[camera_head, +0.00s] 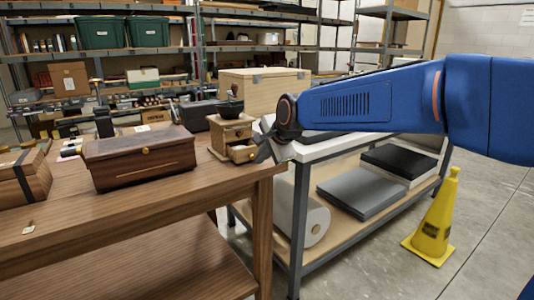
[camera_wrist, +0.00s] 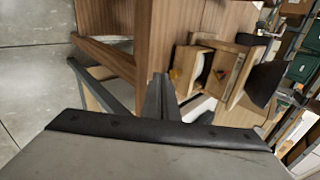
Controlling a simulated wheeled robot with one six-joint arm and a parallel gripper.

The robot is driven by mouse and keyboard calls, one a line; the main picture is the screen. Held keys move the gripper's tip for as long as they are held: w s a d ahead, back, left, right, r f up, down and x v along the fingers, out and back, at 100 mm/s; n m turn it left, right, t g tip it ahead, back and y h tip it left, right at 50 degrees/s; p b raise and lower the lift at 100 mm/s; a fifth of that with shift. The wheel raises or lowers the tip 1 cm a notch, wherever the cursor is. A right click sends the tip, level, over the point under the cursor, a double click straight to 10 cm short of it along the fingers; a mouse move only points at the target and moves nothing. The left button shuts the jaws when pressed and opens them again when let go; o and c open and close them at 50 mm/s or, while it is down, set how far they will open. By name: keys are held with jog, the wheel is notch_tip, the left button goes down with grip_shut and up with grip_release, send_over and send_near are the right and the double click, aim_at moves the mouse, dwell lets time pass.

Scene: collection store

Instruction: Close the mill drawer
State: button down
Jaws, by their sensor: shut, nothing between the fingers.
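The wooden mill (camera_head: 232,130) stands near the right end of the wooden table, with a dark bowl and crank on top. Its small drawer (camera_head: 243,153) sticks out of the lower front, partly open. In the wrist view the mill (camera_wrist: 236,72) lies sideways, and the drawer (camera_wrist: 186,68) projects from it with part of its inside showing. My gripper (camera_head: 262,154) is just right of the drawer front in the head view. In the wrist view my shut gripper (camera_wrist: 160,82) is beside the drawer; I cannot tell whether they touch.
A brown wooden box (camera_head: 140,158) stands left of the mill, and a pale wooden crate (camera_head: 262,90) is behind it. A metal-framed cart (camera_head: 330,150) stands right of the table. A yellow cone (camera_head: 435,222) is on the floor. The front tabletop is mostly clear.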

aim_at(252, 159)
jog(key=shift+w+a+f, duration=0.1)
jog(key=shift+w+a, duration=0.3)
jog(key=shift+w, duration=0.25)
jog(key=shift+w+a, duration=0.4)
jog(key=shift+w, duration=0.25)
jog(key=w+a, duration=0.1)
jog(key=w, duration=0.1)
jog(key=w+a, duration=0.2)
jog(key=w, duration=0.1)
jog(key=shift+w+a, duration=0.3)
jog(key=shift+a, duration=0.1)
jog(key=shift+w+a, duration=0.15)
jog(key=shift+w, duration=0.1)
